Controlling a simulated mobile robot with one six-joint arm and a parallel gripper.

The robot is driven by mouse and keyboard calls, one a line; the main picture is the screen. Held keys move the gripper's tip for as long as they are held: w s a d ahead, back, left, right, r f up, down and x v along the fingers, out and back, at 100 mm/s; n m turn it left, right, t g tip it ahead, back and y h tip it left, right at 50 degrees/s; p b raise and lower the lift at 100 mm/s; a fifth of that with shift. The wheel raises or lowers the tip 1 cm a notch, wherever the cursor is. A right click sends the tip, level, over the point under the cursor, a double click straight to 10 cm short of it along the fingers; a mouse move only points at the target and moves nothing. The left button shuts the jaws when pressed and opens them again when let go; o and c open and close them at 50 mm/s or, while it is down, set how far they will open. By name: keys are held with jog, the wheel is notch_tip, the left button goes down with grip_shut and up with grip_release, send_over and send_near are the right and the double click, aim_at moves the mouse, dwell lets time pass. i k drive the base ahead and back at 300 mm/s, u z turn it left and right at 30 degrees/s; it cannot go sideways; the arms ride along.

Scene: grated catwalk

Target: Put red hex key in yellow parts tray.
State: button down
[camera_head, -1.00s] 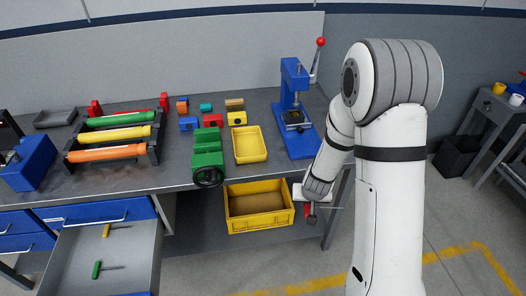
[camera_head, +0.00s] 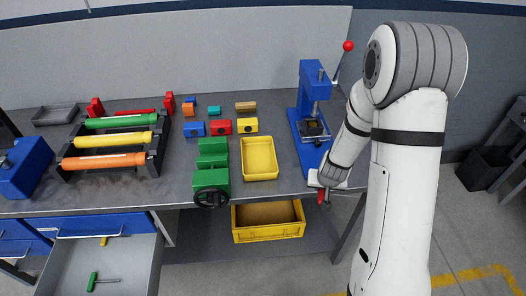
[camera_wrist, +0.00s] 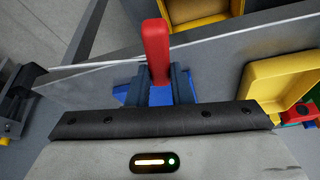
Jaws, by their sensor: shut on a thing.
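My gripper (camera_head: 324,188) is at the front edge of the workbench, below the blue press. It is shut on the red hex key (camera_head: 321,197), whose red handle (camera_wrist: 156,45) stands between the two jaws in the wrist view. The key's thin shank is hard to make out. The yellow parts tray (camera_head: 245,173) lies on the benchtop to the left of my gripper, and looks empty. It also shows at the right of the wrist view (camera_wrist: 254,83).
A blue press (camera_head: 312,90) stands behind my gripper. A green vise (camera_head: 212,175) sits left of the tray, with several coloured blocks behind. A yellow crate (camera_head: 268,233) is on the lower shelf. An open drawer (camera_head: 120,268) juts out at the left.

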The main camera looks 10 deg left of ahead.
aim_at(258, 159)
jog(key=u, duration=0.05)
jog(key=i, duration=0.35)
jog(key=z, duration=0.2)
jog(key=k, duration=0.85)
jog(key=u, duration=0.15)
jog(key=i, duration=1.35)
jog(key=z, duration=0.05)
